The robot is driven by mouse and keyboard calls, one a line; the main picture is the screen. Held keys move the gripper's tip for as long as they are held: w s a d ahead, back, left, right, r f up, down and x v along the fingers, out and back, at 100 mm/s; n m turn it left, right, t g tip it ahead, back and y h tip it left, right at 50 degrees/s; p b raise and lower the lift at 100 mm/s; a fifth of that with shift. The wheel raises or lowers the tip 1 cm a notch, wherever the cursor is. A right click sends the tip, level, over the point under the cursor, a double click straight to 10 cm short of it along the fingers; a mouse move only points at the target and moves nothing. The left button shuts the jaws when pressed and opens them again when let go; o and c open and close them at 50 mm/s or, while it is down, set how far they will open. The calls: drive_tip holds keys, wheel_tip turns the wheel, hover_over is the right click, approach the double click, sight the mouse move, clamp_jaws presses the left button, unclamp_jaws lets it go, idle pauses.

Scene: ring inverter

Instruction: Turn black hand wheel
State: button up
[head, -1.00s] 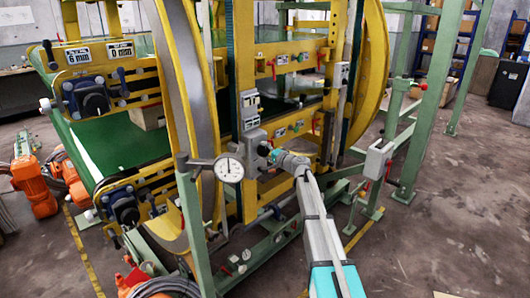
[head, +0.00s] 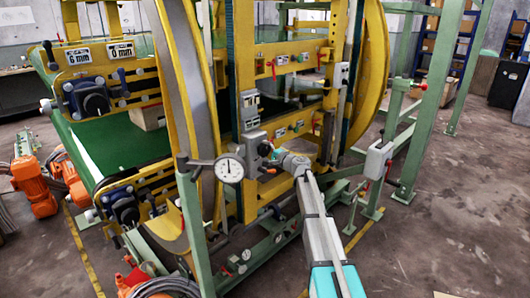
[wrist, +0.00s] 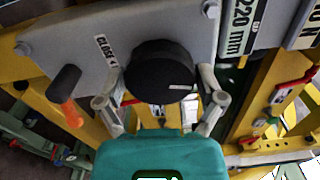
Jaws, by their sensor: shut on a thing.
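The black hand wheel (wrist: 160,70) is a round black knob with a pale mark on its face. It sits on a grey plate (wrist: 70,40) with a "CLOSE" label, in the middle of the wrist view. My gripper (wrist: 162,100) has one finger at each side of the wheel and is shut on it. In the head view my gripper (head: 272,153) is at the grey box on the yellow frame, right of the round dial gauge (head: 229,169). The wheel is too small and covered to make out there.
A black handle with an orange part (wrist: 68,95) is left of the wheel. A "220 mm" counter (wrist: 242,25) is at upper right. Red levers (wrist: 295,88) line a yellow bar at right. A green post (head: 428,100) stands right of my arm, with open floor beyond.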

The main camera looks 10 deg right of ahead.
drive_tip(key=o, duration=0.8)
drive_tip(key=shift+o, duration=0.2)
drive_tip(key=v, duration=1.2)
drive_tip(key=shift+a, duration=0.1)
